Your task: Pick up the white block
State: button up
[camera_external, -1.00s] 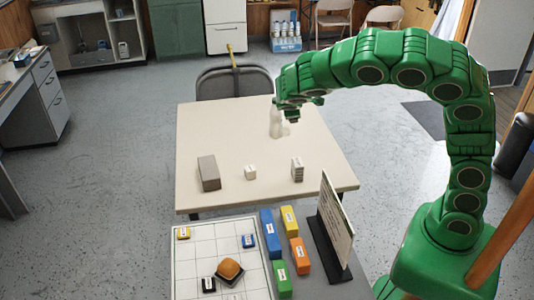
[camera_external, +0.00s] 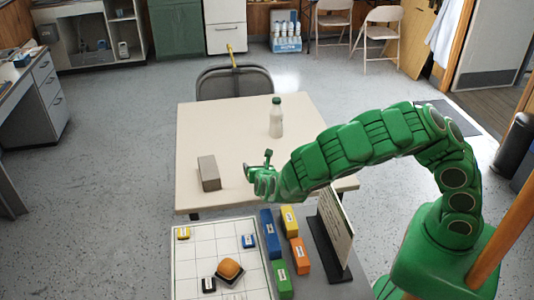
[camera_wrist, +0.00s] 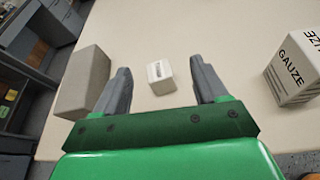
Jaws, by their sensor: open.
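The small white block (camera_wrist: 160,76), with dark print on one face, lies on the cream table in the wrist view. It sits between and slightly beyond the fingers of my gripper (camera_wrist: 160,88), which is open with grey fingers apart on either side and not touching it. In the external view my gripper (camera_external: 256,174) is low over the table's front part, and the white block is hidden behind it there.
A grey-brown block (camera_external: 209,172) stands left of my gripper. A white gauze box (camera_wrist: 295,70) stands to the right. A white bottle with a green cap (camera_external: 276,118) stands farther back on the table (camera_external: 220,125). A board with coloured blocks (camera_external: 200,245) is in front.

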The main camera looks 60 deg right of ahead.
jog(key=f, duration=0.1)
jog(key=a+f+n, duration=0.1)
jog(key=f+n, duration=0.1)
jog(key=shift+s+a+f+y, duration=0.2)
jog(key=shift+a+f+y, duration=0.2)
jog(key=shift+x, duration=1.3)
jog(key=x, duration=0.4)
jog(key=shift+s+d+r, duration=0.1)
jog(key=shift+d+r, duration=0.1)
jog(key=shift+w+d+f, duration=0.15)
jog(key=shift+w+d, duration=0.2)
jog(key=shift+w, duration=0.15)
jog(key=c, duration=1.1)
